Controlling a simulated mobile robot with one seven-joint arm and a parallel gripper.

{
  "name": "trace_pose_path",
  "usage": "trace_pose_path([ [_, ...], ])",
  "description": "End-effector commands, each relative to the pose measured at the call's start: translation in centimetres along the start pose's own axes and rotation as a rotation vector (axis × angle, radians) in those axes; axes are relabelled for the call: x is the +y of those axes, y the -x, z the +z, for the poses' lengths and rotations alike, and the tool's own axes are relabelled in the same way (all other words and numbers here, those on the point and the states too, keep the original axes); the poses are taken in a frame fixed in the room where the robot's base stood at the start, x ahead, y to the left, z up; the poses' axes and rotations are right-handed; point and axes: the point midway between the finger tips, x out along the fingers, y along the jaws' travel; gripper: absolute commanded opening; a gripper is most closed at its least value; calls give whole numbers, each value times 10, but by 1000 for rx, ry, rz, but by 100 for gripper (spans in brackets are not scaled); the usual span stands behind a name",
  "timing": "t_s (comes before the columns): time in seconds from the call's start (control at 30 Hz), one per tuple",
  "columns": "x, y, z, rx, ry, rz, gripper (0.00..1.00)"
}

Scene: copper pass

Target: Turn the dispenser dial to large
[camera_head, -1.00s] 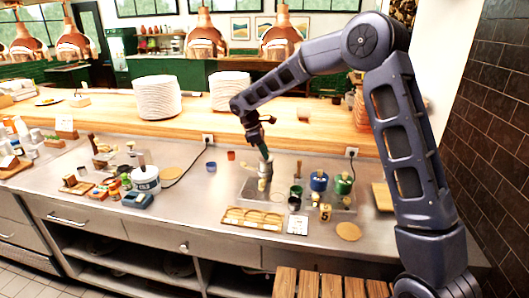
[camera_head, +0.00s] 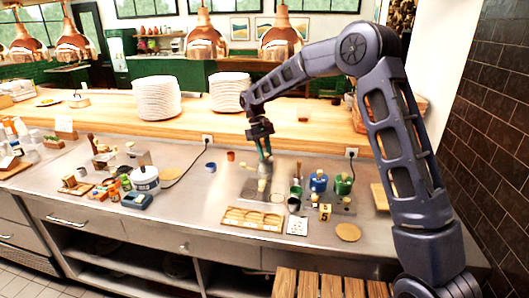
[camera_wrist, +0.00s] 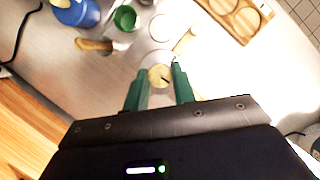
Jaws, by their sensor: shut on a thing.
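My gripper (camera_head: 264,160) points down over the middle of the steel counter. In the wrist view, its green fingers (camera_wrist: 160,88) are shut around a small round cream knob (camera_wrist: 160,77) with a dark line on its face. This looks like the dispenser dial. In the head view, the cream knob (camera_head: 262,185) shows just under the fingertips. The dispenser's body below it is blurred and partly hidden, and I cannot read any size marks or which setting the dial points at.
A wooden tray with round hollows (camera_head: 250,219) lies in front, beside a white printed card (camera_head: 297,226).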

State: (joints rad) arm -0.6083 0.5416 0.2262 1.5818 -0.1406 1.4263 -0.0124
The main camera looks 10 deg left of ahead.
Motion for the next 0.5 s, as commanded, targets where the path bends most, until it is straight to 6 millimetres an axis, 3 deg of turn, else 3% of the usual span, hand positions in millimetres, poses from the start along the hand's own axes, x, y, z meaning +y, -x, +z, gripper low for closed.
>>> trace_pose_path([
  [0.5,1,-1,0,-2,-94,-39,3],
])
